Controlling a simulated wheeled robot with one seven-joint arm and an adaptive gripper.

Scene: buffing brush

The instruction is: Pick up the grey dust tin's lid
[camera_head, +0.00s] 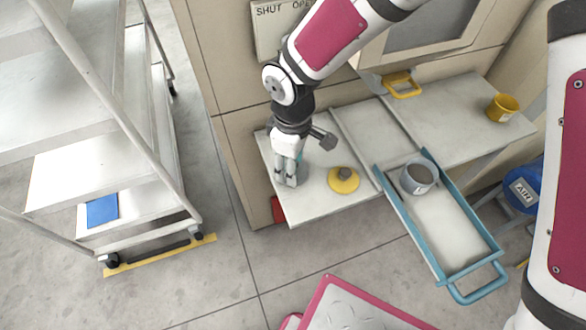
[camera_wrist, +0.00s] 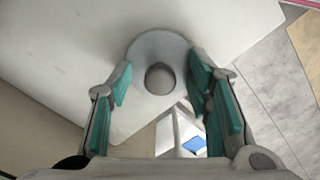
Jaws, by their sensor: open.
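The grey lid (camera_wrist: 150,47), a round disc with a darker round knob (camera_wrist: 160,78), lies on the pale shelf and shows in the wrist view. My gripper (camera_wrist: 161,82) is open, with its teal-padded fingers on either side of the knob. I cannot tell whether the pads touch it. In the head view my gripper (camera_head: 287,178) points down over the shelf's left end, and it hides the grey lid there. A grey tin (camera_head: 418,178), open at the top, stands in the blue-sided tray to the right.
A yellow lid (camera_head: 343,181) with a grey knob lies right of my gripper on the shelf (camera_head: 310,203). A yellow cup (camera_head: 502,108) stands at the far right. A trolley (camera_head: 75,180) stands on the left. The shelf's front and left edges are close to my gripper.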

